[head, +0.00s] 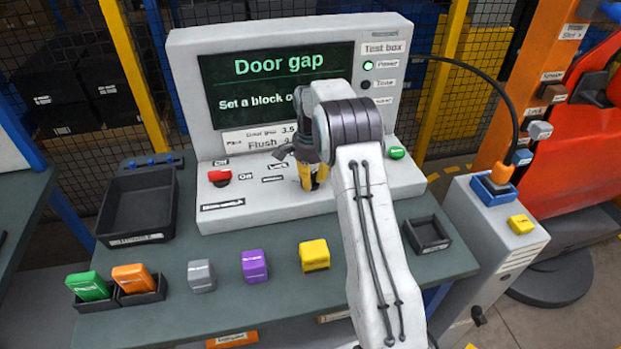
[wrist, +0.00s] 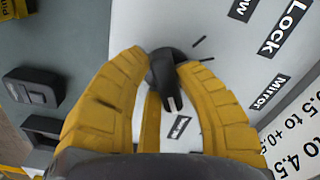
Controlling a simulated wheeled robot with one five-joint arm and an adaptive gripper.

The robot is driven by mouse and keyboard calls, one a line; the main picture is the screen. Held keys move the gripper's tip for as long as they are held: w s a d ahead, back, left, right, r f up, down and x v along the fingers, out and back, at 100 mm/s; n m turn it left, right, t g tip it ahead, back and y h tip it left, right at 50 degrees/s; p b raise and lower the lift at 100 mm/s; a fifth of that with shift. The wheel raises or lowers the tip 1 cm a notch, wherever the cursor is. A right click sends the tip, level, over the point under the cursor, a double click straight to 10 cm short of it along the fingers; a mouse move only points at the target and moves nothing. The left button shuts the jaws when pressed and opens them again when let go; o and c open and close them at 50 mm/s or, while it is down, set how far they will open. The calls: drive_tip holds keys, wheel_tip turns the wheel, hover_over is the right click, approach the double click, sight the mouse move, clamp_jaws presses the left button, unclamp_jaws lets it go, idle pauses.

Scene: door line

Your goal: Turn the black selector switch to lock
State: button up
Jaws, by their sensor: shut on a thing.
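The black selector switch (wrist: 165,72) is on the pale panel of the test box (head: 240,215). In the wrist view its pale pointer mark faces down, toward a small label (wrist: 180,127) I cannot read, between my fingers. The Lock label (wrist: 285,28) is at the upper right, and the Mirror label (wrist: 268,92) is at the right. My gripper (wrist: 167,66) has its yellow fingers shut on the switch, one on each side. In the head view my gripper (head: 312,178) is low at the panel, and it and my arm hide the switch.
A red button (head: 219,177) is left of my gripper and a green button (head: 397,152) is right. The screen (head: 278,85) reads "Door gap". In front stand grey (head: 201,276), purple (head: 254,265) and yellow (head: 314,255) blocks. A black tray (head: 165,205) is at the left.

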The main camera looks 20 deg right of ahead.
clamp_jaws()
drive_tip(key=shift+n, duration=0.3)
drive_tip(key=n, duration=0.3)
drive_tip(key=shift+s+d+n, duration=0.1)
drive_tip(key=shift+d+n, duration=0.05)
drive_tip(key=shift+n, duration=0.25)
drive_tip(key=n+p, duration=0.1)
drive_tip(key=n, duration=0.3)
drive_tip(key=shift+d+n, duration=0.15)
drive_tip(key=shift+n, duration=0.15)
drive_tip(key=n, duration=0.4)
drive_tip(key=shift+d, duration=0.15)
drive_tip(key=shift+w+n+p, duration=0.2)
drive_tip(key=shift+n+p, duration=0.1)
drive_tip(key=shift+n, duration=2)
drive_tip(key=shift+f, duration=0.1)
